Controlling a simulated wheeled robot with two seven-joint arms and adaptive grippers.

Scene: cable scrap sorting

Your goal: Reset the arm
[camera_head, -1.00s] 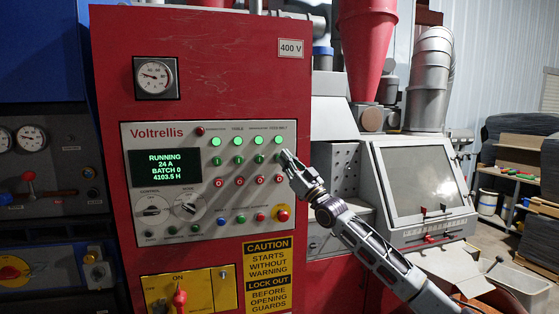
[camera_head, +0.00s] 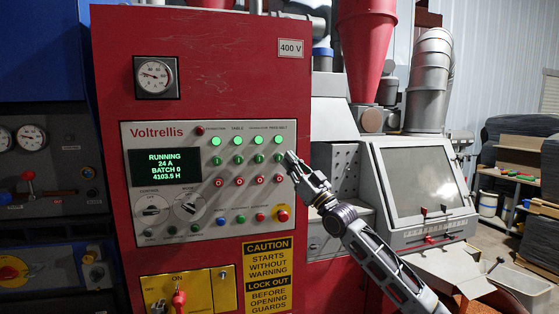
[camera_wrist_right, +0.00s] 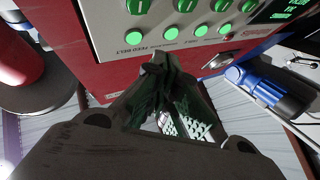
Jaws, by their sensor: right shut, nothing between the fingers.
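My right gripper (camera_head: 291,158) is shut and empty in the head view, close to the right edge of the control panel (camera_head: 210,215). Its fingertips lie near the right ends of the button rows. In the right wrist view the closed fingers (camera_wrist_right: 160,70) point at the panel edge, below the green buttons (camera_wrist_right: 180,36); I cannot tell whether they touch it. The lamps above the green buttons are lit green. My left gripper is not in view.
The red cabinet (camera_head: 215,75) fills the middle, with a red emergency knob (camera_head: 282,215) and a yellow switch plate (camera_head: 222,289) low down. A grey machine with a window (camera_head: 415,178) stands at right. A blue cabinet (camera_head: 40,60) stands at left.

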